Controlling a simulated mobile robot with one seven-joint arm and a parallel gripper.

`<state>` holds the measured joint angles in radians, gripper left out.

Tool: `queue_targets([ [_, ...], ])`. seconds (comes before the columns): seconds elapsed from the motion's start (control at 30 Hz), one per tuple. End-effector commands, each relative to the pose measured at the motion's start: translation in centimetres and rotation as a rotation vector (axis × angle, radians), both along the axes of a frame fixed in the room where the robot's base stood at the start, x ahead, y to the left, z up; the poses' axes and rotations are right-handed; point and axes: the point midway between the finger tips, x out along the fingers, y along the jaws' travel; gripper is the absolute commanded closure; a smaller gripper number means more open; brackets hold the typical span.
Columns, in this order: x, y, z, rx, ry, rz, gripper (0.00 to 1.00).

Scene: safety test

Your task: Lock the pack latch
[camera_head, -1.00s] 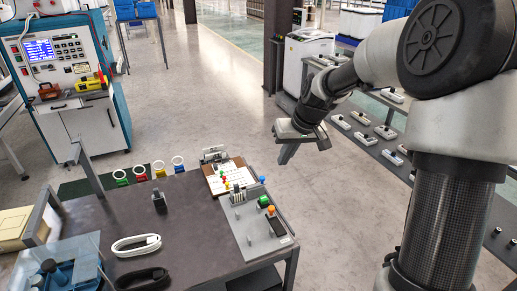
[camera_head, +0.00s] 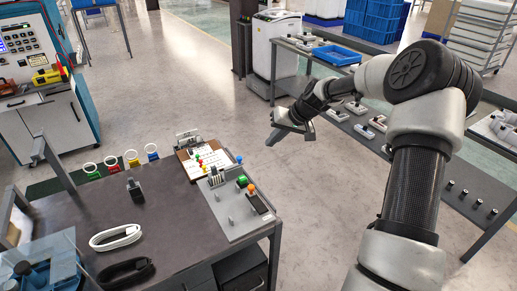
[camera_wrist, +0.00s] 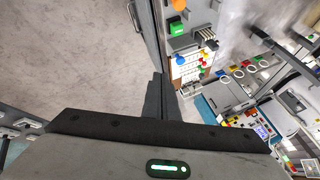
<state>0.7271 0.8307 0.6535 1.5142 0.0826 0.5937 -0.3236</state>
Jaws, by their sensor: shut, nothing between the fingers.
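No part is clearly recognizable as the pack latch. A grey fixture plate (camera_head: 228,222) lies along the right edge of the dark table, with a green block (camera_head: 242,181), an orange knob (camera_head: 250,189) and upright grey parts on it. The green block (camera_wrist: 177,29) and orange knob (camera_wrist: 179,5) also show at the top of the wrist view. My gripper (camera_head: 272,140) hangs in the air beyond the table's right edge, apart from the plate. In the wrist view its fingers (camera_wrist: 158,76) are together and empty.
The dark table (camera_head: 175,215) also holds a clipboard (camera_head: 190,166), a white cable coil (camera_head: 115,237), a black coil (camera_head: 124,272) and a small black upright part (camera_head: 135,189). A long grey bench (camera_head: 385,144) stands at right. Open floor lies between.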

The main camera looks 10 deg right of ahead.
Motion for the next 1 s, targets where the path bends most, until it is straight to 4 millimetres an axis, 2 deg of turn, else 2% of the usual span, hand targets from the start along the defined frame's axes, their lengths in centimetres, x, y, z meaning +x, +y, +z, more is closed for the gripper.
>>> queue_targets([
  [0.47,3.8,3.7,-8.0,0.002,0.003,0.002,1.00],
  [0.7,4.3,6.7,-8.4,-0.001,0.002,0.003,1.00],
  [1.0,4.5,7.5,-8.4,0.000,0.001,0.001,1.00],
])
